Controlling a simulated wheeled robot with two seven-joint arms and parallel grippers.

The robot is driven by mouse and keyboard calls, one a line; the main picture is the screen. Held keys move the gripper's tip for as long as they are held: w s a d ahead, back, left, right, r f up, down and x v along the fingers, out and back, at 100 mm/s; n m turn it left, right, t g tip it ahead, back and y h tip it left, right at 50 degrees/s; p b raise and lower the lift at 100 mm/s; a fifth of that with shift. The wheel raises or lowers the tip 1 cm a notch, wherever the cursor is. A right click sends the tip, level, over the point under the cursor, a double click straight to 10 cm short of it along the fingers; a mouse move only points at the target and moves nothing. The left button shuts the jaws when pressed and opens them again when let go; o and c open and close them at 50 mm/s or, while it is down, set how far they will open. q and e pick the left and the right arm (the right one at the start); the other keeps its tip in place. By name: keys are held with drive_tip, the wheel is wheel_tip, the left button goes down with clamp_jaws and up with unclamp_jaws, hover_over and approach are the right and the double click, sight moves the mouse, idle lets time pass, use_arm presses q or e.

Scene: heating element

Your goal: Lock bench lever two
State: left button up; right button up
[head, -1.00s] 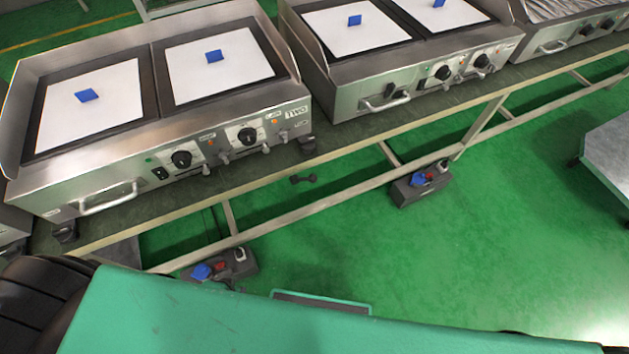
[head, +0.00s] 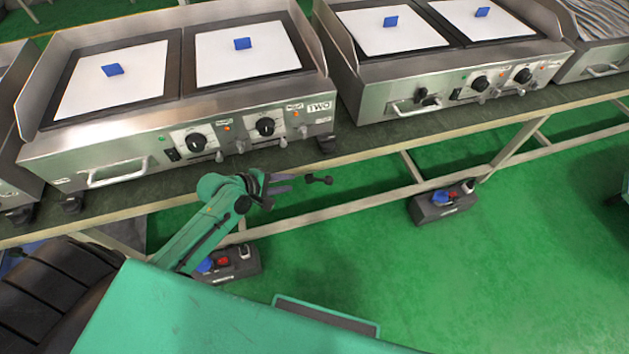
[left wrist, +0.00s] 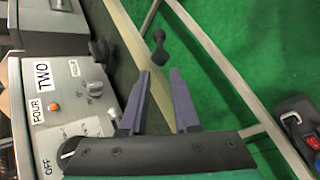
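The bench unit marked TWO (head: 230,112) stands on the long table at left in the head view, with two dark knobs and several small metal levers on its front. In the left wrist view its TWO label (left wrist: 43,73), a metal lever (left wrist: 95,88) and an orange light (left wrist: 54,107) show close to the gripper. My left gripper (head: 287,183) is in front of and below the right part of that front, near the table edge. In the left wrist view its two fingers (left wrist: 158,74) are apart, with nothing between them. My right gripper is out of view.
A second similar unit (head: 445,80) stands to the right on the same table (head: 385,137). Dark socket boxes (head: 443,204) sit below the table. Open floor lies at right.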

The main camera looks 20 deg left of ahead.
sight(314, 178)
use_arm(q)
drive_tip(key=b+x, duration=0.4)
drive_tip(key=x, duration=0.9)
drive_tip(key=shift+w+f, duration=0.25)
drive_tip(key=shift+f, duration=0.05)
clamp_jaws()
idle(0.5)
